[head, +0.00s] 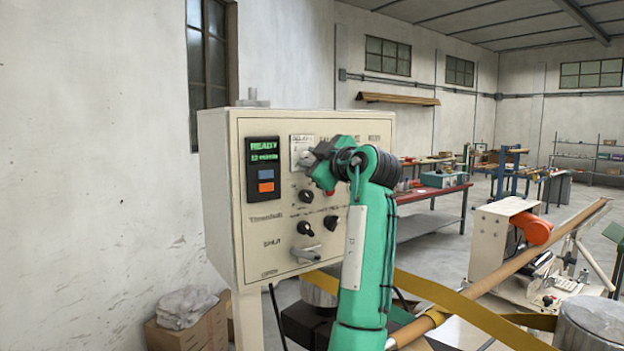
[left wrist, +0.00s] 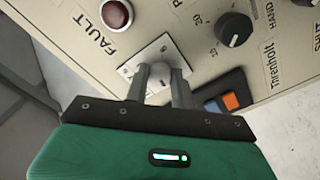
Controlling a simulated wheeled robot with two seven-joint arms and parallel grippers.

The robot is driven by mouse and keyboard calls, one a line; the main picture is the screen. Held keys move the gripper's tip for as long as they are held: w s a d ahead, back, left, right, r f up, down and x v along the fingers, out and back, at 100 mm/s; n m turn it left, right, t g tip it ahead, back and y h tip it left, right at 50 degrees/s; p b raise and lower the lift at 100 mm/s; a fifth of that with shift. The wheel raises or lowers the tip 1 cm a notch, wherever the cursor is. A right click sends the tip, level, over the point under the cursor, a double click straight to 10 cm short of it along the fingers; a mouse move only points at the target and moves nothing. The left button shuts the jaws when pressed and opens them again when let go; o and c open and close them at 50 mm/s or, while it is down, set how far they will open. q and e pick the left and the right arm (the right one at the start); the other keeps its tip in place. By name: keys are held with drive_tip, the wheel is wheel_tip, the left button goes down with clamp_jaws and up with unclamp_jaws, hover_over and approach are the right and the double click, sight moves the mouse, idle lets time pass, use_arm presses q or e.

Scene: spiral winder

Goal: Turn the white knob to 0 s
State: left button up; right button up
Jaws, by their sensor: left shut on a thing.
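The white knob (left wrist: 158,74) sits on a pale square plate (left wrist: 139,61) on the control panel. My left gripper (left wrist: 160,88) has its two fingers on either side of the knob and is shut on it. In the head view my left gripper (head: 317,162) is at the upper middle of the panel face and mostly covers the knob. The plate's top (head: 302,142) shows above it. The knob's pointer and the scale marks cannot be read. My right gripper is not in view.
The cream control box (head: 222,200) carries a green-lit display (head: 263,150), black knobs (head: 305,228) and a lever (head: 305,254). A red fault lamp (left wrist: 115,14) and black dial (left wrist: 234,29) are close to my left gripper. Yellow strap (head: 470,315) and winder parts stand lower right.

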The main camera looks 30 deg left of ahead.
use_arm(q)
drive_tip(key=n+b, duration=0.2)
drive_tip(key=shift+f+n, duration=0.2)
drive_tip(key=shift+n, duration=0.2)
drive_tip(key=n+b, duration=0.2)
drive_tip(key=shift+n, duration=0.4)
drive_tip(key=n+b, duration=0.1)
drive_tip(key=n, duration=0.3)
drive_tip(key=shift+r+b, duration=0.15)
drive_tip(key=shift+b, duration=0.15)
drive_tip(key=shift+n, duration=0.3)
drive_tip(key=o, duration=1)
